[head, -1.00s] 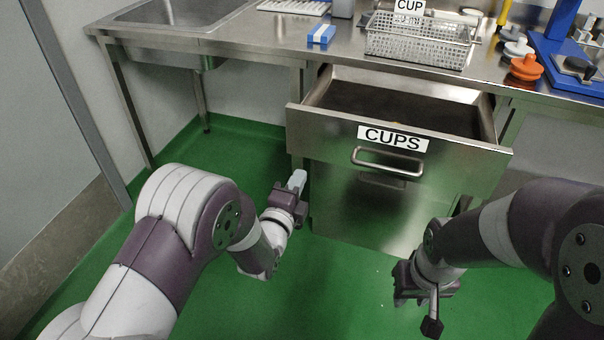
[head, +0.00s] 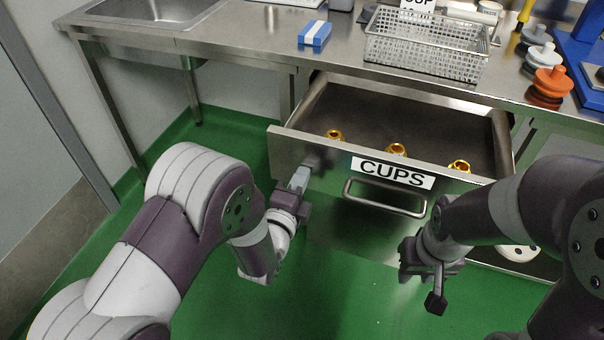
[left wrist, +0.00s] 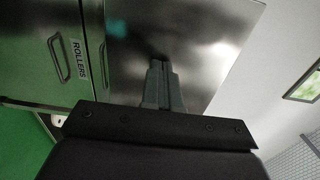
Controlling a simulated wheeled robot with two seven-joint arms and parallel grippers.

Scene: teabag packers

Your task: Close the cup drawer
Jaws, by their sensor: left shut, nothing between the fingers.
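The cup drawer (head: 320,151) stands pulled out under the steel bench. Its steel front carries a CUPS label and a bar handle (head: 385,208). Several gold cups (head: 397,149) show inside, partly hidden by the front panel. My left gripper (head: 300,178) is shut and empty, with its fingertips at the left part of the drawer front, left of the handle. In the left wrist view the closed fingers (left wrist: 160,75) point at a steel panel; I cannot tell whether they touch it. My right gripper (head: 428,268) hangs low, in front of the drawer's right side; its fingers are unclear.
A wire basket (head: 425,58), a blue and white box (head: 314,34) and stacked discs (head: 548,84) stand on the bench. A sink (head: 150,12) is at the left. A front labelled ROLLERS (left wrist: 62,60) shows in the left wrist view. Green floor (head: 230,135) is free left of the drawer.

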